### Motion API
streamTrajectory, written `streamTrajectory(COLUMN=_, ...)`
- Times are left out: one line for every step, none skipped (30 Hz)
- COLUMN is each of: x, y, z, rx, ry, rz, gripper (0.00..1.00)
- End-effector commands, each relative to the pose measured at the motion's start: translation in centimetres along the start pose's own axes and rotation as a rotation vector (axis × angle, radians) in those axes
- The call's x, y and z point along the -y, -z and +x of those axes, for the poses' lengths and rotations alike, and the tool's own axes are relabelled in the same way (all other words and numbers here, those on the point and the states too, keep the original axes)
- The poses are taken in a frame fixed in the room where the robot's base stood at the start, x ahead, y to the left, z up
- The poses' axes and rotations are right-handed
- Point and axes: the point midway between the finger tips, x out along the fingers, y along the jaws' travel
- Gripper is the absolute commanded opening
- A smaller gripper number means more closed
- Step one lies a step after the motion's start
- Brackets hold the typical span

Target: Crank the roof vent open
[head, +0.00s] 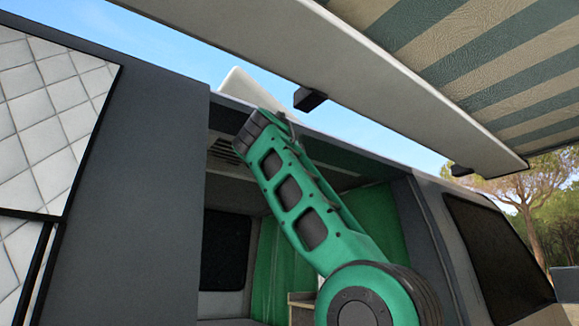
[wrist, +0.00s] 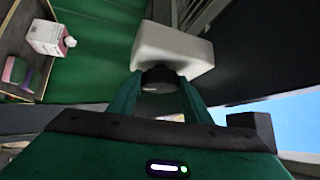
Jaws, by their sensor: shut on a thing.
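In the wrist view my gripper (wrist: 163,88) has its two green fingers on either side of a dark round knob (wrist: 160,75), shut on it. The knob sits against a pale box-shaped housing (wrist: 172,48); any crank arm between them is hidden. In the head view a white tilted panel (head: 252,88), seemingly the roof vent lid, stands up above the van roof edge, partly behind my arm. My gripper and the knob are hidden in the head view.
A striped awning (head: 510,60) with a pale casing (head: 400,88) overhangs at upper right. The van's side doorway is open, with a green curtain (head: 385,220) inside. In the wrist view a carton (wrist: 47,38) stands on a brown shelf (wrist: 38,62) at left.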

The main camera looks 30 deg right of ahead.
Motion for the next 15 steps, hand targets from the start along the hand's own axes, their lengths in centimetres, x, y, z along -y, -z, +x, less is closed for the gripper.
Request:
streamTrajectory(x=0.65, y=-0.24, z=-0.18, rx=0.009, ry=0.016, rz=0.004, gripper=0.22)
streamTrajectory(x=0.64, y=-0.23, z=-0.18, rx=0.009, ry=0.015, rz=0.004, gripper=0.22)
streamTrajectory(x=0.64, y=-0.22, z=-0.18, rx=0.009, ry=0.015, rz=0.004, gripper=0.22)
streamTrajectory(x=0.65, y=-0.21, z=-0.18, rx=0.009, ry=0.015, rz=0.004, gripper=0.22)
streamTrajectory(x=0.65, y=-0.2, z=-0.18, rx=0.008, ry=0.015, rz=0.004, gripper=0.22)
streamTrajectory(x=0.65, y=-0.19, z=-0.19, rx=0.008, ry=0.015, rz=0.004, gripper=0.22)
streamTrajectory(x=0.65, y=-0.18, z=-0.19, rx=0.008, ry=0.015, rz=0.004, gripper=0.22)
streamTrajectory(x=0.66, y=-0.17, z=-0.19, rx=0.008, ry=0.015, rz=0.004, gripper=0.22)
streamTrajectory(x=0.66, y=-0.16, z=-0.19, rx=0.008, ry=0.016, rz=0.004, gripper=0.22)
streamTrajectory(x=0.66, y=-0.15, z=-0.19, rx=0.008, ry=0.016, rz=0.004, gripper=0.22)
streamTrajectory(x=0.67, y=-0.16, z=-0.2, rx=0.008, ry=0.016, rz=0.004, gripper=0.52)
streamTrajectory(x=0.64, y=-0.14, z=-0.19, rx=0.008, ry=0.015, rz=0.004, gripper=0.61)
streamTrajectory(x=0.61, y=-0.13, z=-0.18, rx=0.007, ry=0.014, rz=0.004, gripper=0.63)
streamTrajectory(x=0.57, y=-0.12, z=-0.17, rx=0.007, ry=0.013, rz=0.003, gripper=0.63)
streamTrajectory(x=0.52, y=-0.12, z=-0.15, rx=0.007, ry=0.012, rz=0.003, gripper=0.63)
